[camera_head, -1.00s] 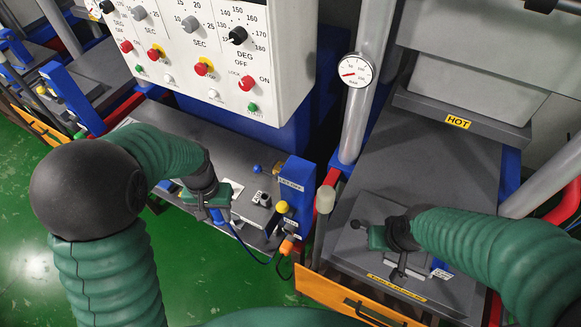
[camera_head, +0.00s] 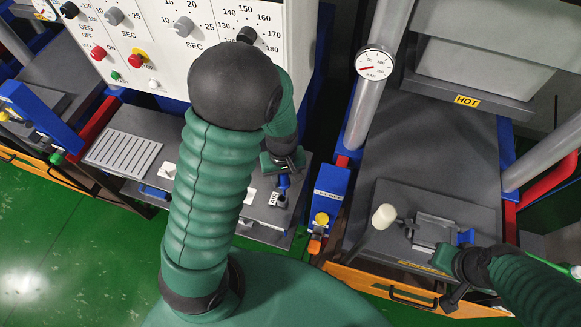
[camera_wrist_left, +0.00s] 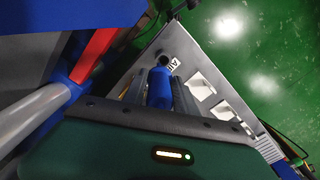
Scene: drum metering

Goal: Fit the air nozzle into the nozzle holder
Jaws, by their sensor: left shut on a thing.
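My left gripper (camera_head: 284,167) is above the grey bench top, shut on the blue air nozzle (camera_head: 283,182). In the left wrist view the air nozzle (camera_wrist_left: 159,88) sits between the two fingers and points away from the palm. A small dark round fitting (camera_wrist_left: 163,60) beside an AIR label (camera_wrist_left: 174,65) is at its far tip, and looks like the nozzle holder. I cannot tell whether the tip is touching or inside it. In the head view the holder is mostly hidden near the AIR label (camera_head: 274,198). My right gripper (camera_head: 442,262) is at the press on the right; its fingers are unclear.
The white control panel (camera_head: 195,45) stands behind the bench. A blue post with a yellow button (camera_head: 321,219) is right of the nozzle. The press plate (camera_head: 420,140) carries a metal block (camera_head: 434,229) and a white-ended handle (camera_head: 384,216). A slotted plate (camera_head: 122,153) lies left.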

